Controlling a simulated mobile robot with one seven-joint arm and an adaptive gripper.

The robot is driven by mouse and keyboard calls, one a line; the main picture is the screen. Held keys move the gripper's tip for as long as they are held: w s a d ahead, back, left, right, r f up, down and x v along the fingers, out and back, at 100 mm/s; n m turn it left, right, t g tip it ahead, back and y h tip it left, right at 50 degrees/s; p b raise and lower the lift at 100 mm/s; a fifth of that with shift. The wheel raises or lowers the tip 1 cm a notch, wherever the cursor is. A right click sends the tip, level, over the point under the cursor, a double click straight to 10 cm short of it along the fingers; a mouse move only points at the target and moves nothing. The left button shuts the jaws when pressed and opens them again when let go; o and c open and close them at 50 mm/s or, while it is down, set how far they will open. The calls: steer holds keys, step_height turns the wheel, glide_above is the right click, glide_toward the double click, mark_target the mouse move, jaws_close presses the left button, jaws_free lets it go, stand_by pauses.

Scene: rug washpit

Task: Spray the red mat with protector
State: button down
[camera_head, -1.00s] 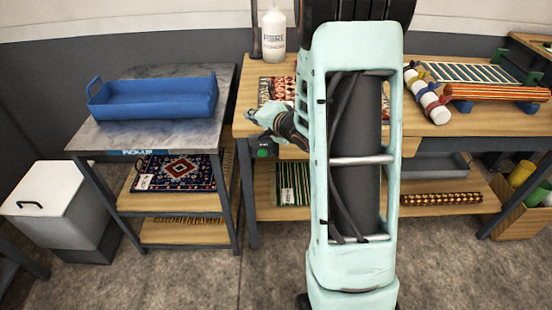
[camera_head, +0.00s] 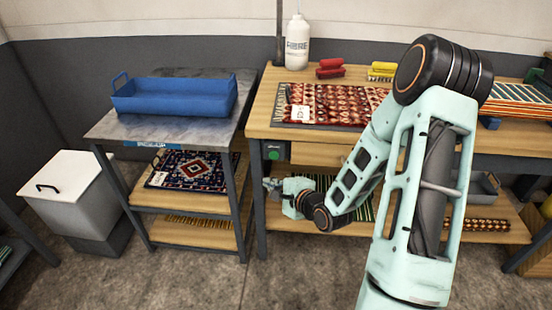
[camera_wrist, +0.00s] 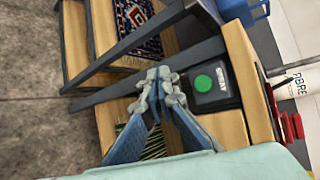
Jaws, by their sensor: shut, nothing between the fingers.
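The red patterned mat (camera_head: 345,108) lies flat on the wooden bench, with a white tag near its left end. A white bottle with FIBRE on its label (camera_head: 297,45) stands upright behind the mat; part of it shows at the right of the wrist view (camera_wrist: 300,85). My gripper (camera_head: 268,184) is low in front of the bench, below its top, near the left leg. In the wrist view my gripper (camera_wrist: 160,88) is shut and empty, beside a dark box with a green button (camera_wrist: 204,83). It appears apart from the box.
A blue tray (camera_head: 175,97) sits on the metal-topped table at left, with a dark patterned rug (camera_head: 188,171) on its shelf. Red blocks (camera_head: 331,68) and yellow blocks (camera_head: 382,70) lie behind the mat. A white lidded bin (camera_head: 75,190) stands at far left.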

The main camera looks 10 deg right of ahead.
glide_toward(270, 158)
steer(key=w+a+f, duration=0.2)
steer(key=a+f, duration=0.1)
steer(key=a, duration=0.1)
steer(key=shift+w+d+f, duration=0.1)
steer(key=shift+w+d, duration=0.4)
steer(key=shift+w, duration=0.45)
stand_by(0.8)
steer(key=shift+w+d+p, duration=0.15)
steer(key=shift+w+p, duration=0.15)
steer(key=shift+w, duration=0.1)
steer(key=shift+w+d, duration=0.2)
steer(key=shift+w, duration=0.4)
stand_by(2.1)
steer(key=shift+s, duration=0.1)
steer(key=shift+s+a+p, duration=0.15)
steer(key=shift+s, duration=0.3)
steer(key=shift+s+a+p, duration=0.15)
steer(key=shift+s+a, duration=0.05)
steer(key=shift+s, duration=0.25)
